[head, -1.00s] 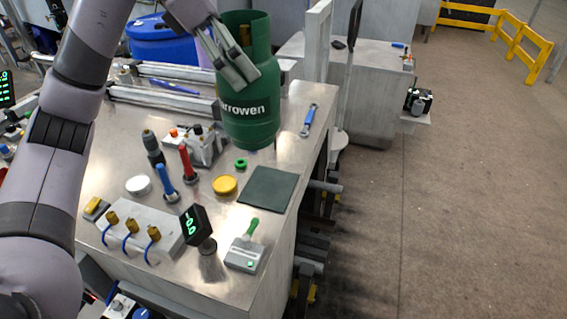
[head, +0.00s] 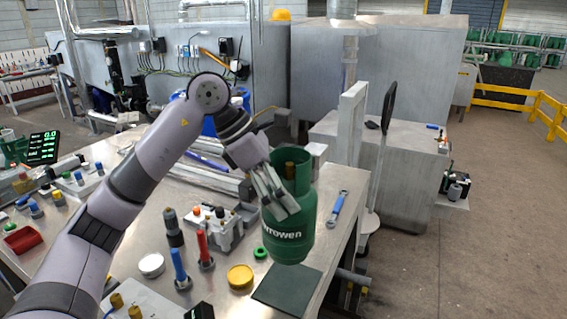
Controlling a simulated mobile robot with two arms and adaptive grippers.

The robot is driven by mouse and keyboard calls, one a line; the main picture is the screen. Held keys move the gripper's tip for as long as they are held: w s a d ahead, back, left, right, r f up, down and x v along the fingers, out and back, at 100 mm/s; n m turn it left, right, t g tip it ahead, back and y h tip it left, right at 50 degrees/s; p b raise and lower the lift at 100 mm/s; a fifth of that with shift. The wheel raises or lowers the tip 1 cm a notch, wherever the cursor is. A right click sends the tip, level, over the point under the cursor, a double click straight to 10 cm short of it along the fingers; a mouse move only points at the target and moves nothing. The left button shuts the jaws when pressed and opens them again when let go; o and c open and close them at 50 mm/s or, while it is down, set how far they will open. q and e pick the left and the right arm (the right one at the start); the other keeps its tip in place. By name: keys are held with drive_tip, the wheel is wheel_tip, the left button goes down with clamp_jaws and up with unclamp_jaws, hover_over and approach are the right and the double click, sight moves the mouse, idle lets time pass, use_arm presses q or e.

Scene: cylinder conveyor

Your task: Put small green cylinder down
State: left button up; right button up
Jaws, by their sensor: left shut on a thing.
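The small green cylinder (head: 290,245), with white lettering and an open collar around a brass valve (head: 290,169), is upright at the middle of the view. My left gripper (head: 282,208) comes in from the upper left and is shut on the cylinder; its fingers lie across the collar and upper side. The cylinder's base is just behind the dark green mat (head: 287,291) on the metal table (head: 322,243). I cannot tell whether the base touches the table. My right gripper is not in view.
A yellow cap (head: 240,277), a green ring (head: 260,252) and red- and blue-handled tools (head: 203,246) stand left of the cylinder. A blue wrench (head: 338,204) lies to its right near the table edge. A grey upright frame (head: 352,140) stands behind.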

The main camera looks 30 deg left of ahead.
sight(283, 233)
use_arm(q)
wheel_tip(283, 233, down, 6)
drive_tip(key=shift+r, duration=0.15)
drive_tip(key=shift+f+p, duration=0.35)
drive_tip(key=shift+f, duration=1.95)
drive_tip(key=o, duration=1.8)
drive_tip(key=shift+s+f, duration=0.15)
drive_tip(key=shift+f, duration=0.05)
